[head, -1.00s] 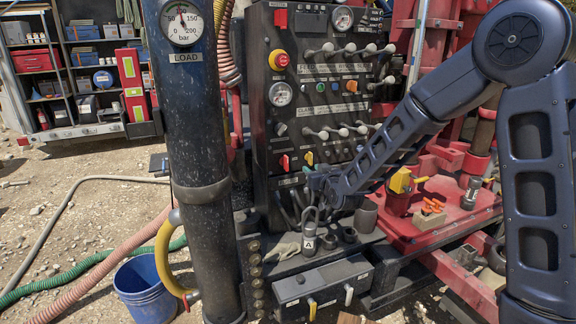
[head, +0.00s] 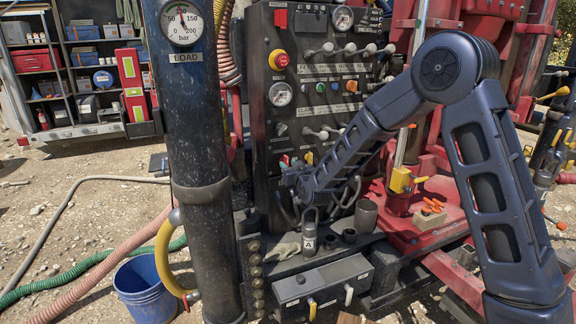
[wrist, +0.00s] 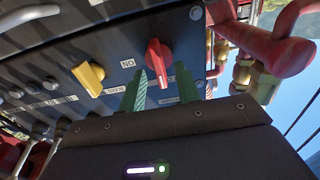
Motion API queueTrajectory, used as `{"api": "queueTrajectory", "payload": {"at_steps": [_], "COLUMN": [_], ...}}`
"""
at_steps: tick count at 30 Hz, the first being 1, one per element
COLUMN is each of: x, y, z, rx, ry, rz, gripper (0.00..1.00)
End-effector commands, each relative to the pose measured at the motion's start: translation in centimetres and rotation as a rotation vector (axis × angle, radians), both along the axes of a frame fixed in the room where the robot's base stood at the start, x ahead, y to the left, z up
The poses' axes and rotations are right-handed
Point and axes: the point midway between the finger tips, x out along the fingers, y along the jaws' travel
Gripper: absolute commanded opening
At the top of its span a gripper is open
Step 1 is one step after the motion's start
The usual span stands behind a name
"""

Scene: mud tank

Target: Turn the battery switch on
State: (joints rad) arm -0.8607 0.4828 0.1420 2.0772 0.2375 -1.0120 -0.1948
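A red rotary switch (wrist: 157,57) sits on the dark control panel in the wrist view, with a label reading ON, upside down, beside it. In the head view the red switch (head: 285,161) is low on the panel's left side. A yellow switch (wrist: 90,77) is left of it in the wrist view; in the head view the yellow switch (head: 309,158) is to its right.
A red lever or pipe (wrist: 265,45) and brass fittings (wrist: 243,70) are right of the switch in the wrist view. A black column with a gauge (head: 190,150) stands left of the panel. A padlock-like tagged item (head: 309,240) is below my gripper.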

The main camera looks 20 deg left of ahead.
Motion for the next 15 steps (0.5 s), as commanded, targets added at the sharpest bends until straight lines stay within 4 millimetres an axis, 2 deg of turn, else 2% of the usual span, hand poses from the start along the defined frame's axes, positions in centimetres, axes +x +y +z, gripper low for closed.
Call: {"api": "queueTrajectory", "payload": {"at_steps": [6, 15], "x": [1.06, 1.16], "y": [1.06, 1.16], "z": [-0.02, -0.01], "rx": [-0.001, -0.001], "ry": [0.001, 0.001], "rz": [0.0, 0.0], "gripper": [0.33, 0.33]}}
